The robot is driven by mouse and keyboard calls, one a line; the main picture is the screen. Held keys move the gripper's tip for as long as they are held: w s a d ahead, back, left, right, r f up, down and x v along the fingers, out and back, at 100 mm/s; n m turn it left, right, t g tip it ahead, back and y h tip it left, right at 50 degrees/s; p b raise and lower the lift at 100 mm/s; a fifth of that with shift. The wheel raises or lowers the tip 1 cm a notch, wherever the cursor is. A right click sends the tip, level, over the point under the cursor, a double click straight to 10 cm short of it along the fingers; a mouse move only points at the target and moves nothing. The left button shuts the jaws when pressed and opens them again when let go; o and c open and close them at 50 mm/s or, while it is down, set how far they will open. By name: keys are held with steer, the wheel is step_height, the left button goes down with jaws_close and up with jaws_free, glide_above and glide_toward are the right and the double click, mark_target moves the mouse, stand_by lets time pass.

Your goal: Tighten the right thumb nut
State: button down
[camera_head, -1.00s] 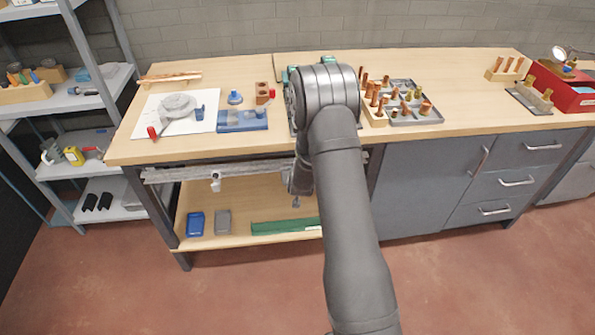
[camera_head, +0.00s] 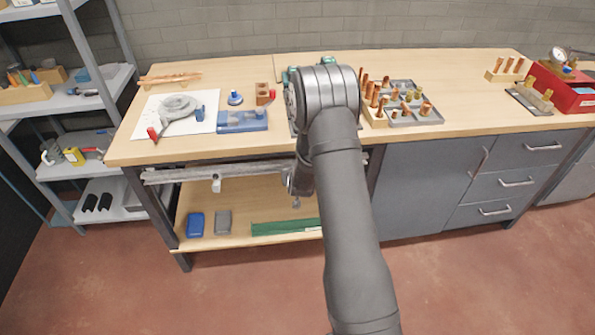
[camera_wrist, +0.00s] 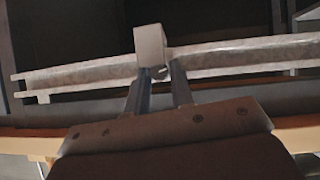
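In the wrist view, a pale square block (camera_wrist: 150,44) sits on a long pale rail (camera_wrist: 245,55). A small round end (camera_wrist: 160,73), possibly the thumb nut, shows at the block's lower edge. My gripper's two fingers (camera_wrist: 160,78) reach up to this spot with a gap between them. I cannot tell whether they touch or grip the round part. In the head view, the rail (camera_head: 255,168) runs under the bench's front edge, with a white fitting (camera_head: 216,185) on its left part.
The wooden bench top (camera_head: 450,75) lies above the rail. Below it is a shelf (camera_head: 270,195) with a blue box (camera_head: 195,224), a grey box (camera_head: 223,222) and a green item (camera_head: 285,228). Grey drawers (camera_head: 505,182) stand to the right.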

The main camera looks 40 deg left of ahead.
steer(key=shift+w+a+r, duration=0.15)
steer(key=shift+a+r, duration=0.05)
steer(key=shift+r, duration=0.05)
steer(key=shift+m+g+y, duration=0.7)
steer(key=shift+m+y, duration=0.1)
steer(key=c, duration=1.4)
jaws_free()
steer(key=shift+c, duration=0.2)
steer(key=shift+w+d, duration=0.1)
steer(key=shift+d, duration=0.05)
steer(key=shift+d, duration=0.1)
